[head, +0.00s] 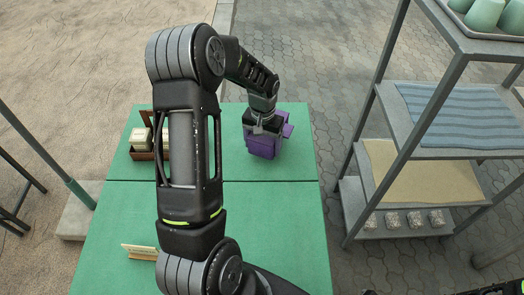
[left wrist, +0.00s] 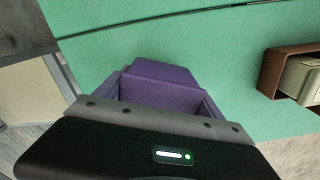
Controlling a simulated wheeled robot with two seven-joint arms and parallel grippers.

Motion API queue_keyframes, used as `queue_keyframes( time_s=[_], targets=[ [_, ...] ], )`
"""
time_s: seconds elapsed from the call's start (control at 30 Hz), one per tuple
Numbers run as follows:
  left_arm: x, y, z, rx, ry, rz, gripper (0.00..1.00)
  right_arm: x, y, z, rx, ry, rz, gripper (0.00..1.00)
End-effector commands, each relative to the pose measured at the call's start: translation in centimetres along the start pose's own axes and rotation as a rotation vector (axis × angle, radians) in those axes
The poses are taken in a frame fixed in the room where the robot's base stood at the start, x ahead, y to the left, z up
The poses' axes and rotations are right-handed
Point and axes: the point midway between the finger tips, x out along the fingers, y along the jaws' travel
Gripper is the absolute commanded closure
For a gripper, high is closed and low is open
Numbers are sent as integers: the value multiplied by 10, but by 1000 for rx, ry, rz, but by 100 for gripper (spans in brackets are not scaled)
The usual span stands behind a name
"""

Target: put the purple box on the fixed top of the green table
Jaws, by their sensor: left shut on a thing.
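The purple box (head: 262,146) is at the far right part of the green table (head: 290,225), beyond the seam that crosses the top. My left gripper (head: 264,124) is shut on the box from above. In the left wrist view the box (left wrist: 165,84) shows its hollow inside and flared sides, with the green top (left wrist: 230,60) around it. The gripper hides part of the box. I cannot tell whether its underside touches the table. My right gripper is not in view.
A brown tray (head: 142,156) with pale blocks stands at the far left of the table. A small wooden sign (head: 140,252) is at the near left. A metal shelf rack (head: 385,100) stands to the right. The near right of the table is bare.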

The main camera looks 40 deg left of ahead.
Motion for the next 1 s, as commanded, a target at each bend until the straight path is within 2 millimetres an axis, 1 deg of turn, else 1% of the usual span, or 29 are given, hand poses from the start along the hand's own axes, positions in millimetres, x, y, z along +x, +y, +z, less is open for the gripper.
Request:
queue_keyframes(
  time_s=[0.07, 0.13, 0.3, 0.37, 0.63, 0.77, 0.8, 1.0],
  targets=[
    [1, 0, 0, 0, 1, 0, 76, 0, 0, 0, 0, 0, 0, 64],
    [6, 0, 0, 0, 0, 0, 76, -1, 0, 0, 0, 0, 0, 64],
    [29, 0, 0, 0, -2, 0, 76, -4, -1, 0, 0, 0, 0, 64],
    [35, 0, 0, 0, -1, 0, 76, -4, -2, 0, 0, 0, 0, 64],
    [37, 0, 0, 0, 1, 0, 76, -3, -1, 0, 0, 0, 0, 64],
    [42, 0, 0, 0, 1, 0, 76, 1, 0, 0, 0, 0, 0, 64],
    [40, 0, 0, 0, 0, 0, 19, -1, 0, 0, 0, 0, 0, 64],
    [40, 0, 0, 0, 0, 0, 3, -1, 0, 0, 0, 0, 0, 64]
  ],
)
